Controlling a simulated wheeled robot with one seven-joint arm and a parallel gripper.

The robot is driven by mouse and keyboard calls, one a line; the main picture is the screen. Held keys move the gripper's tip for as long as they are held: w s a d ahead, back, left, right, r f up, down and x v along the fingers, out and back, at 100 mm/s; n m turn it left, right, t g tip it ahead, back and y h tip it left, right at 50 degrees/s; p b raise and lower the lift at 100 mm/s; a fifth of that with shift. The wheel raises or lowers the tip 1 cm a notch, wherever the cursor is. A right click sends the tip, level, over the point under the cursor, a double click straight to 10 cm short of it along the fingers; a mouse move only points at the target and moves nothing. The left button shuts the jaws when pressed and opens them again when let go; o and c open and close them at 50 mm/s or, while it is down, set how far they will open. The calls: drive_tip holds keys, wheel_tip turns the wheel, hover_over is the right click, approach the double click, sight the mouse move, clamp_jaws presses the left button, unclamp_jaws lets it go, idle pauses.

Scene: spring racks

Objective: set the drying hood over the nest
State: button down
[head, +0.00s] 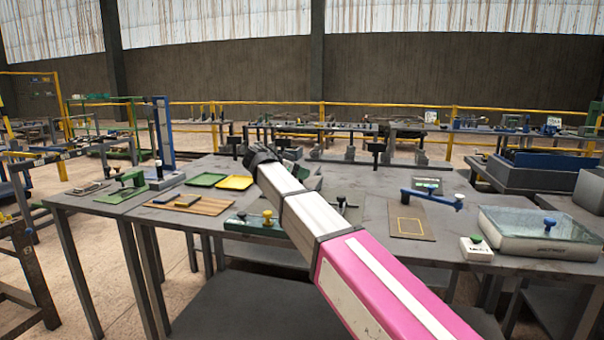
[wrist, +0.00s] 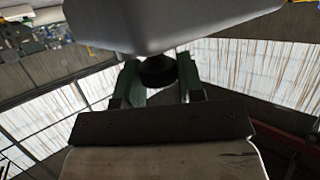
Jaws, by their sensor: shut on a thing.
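My gripper (wrist: 158,72) shows in the wrist view with its two green fingers shut on a dark round knob. The knob joins a large smooth grey body (wrist: 165,22), which looks like the drying hood and fills the top middle of that view. Its far side and underside are hidden. In the head view my arm hides my gripper, and I cannot make out the held hood for sure. I cannot tell for sure which thing is the nest. A flat brown plate with a yellow square outline (head: 409,224) lies on the grey table, right of my arm.
A glassy box with a blue knob (head: 545,233) and a small white block with a green knob (head: 476,248) stand at right. A blue lever (head: 430,196) is behind the plate. Left of my arm are a green tray (head: 206,180), a yellow tray (head: 235,183) and a wooden board (head: 190,204).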

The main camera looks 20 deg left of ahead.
drive_tip(key=shift+w+a, duration=0.1)
drive_tip(key=shift+a, duration=0.15)
drive_tip(key=c, duration=0.8)
unclamp_jaws()
drive_tip(key=shift+f, duration=0.1)
drive_tip(key=v, duration=1.1)
drive_tip(key=shift+d, duration=0.1)
